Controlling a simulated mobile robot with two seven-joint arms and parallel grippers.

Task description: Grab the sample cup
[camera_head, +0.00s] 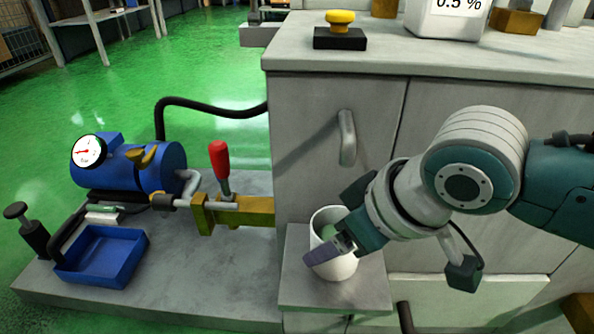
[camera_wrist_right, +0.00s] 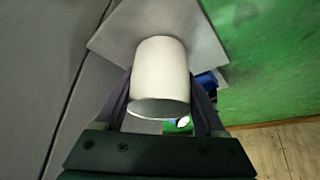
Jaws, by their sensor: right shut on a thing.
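The white sample cup (camera_head: 338,268) is upright at the small grey shelf (camera_head: 300,292) on the front of the grey cabinet. Something green shows inside its mouth. My right gripper (camera_head: 335,247) reaches it from the right, with one purple-grey finger against the near side of the cup. In the right wrist view the cup (camera_wrist_right: 160,72) sits between both fingers, and my gripper (camera_wrist_right: 160,90) is shut on it. I cannot tell whether the cup's base touches the shelf. My left gripper is not in view.
A blue pump (camera_head: 150,168) with a gauge, a red-handled valve (camera_head: 220,165) and a blue tray (camera_head: 103,262) are to the left. A yellow button (camera_head: 340,20) and a white container (camera_head: 447,20) stand on the cabinet top. A door handle (camera_head: 347,138) is above the shelf.

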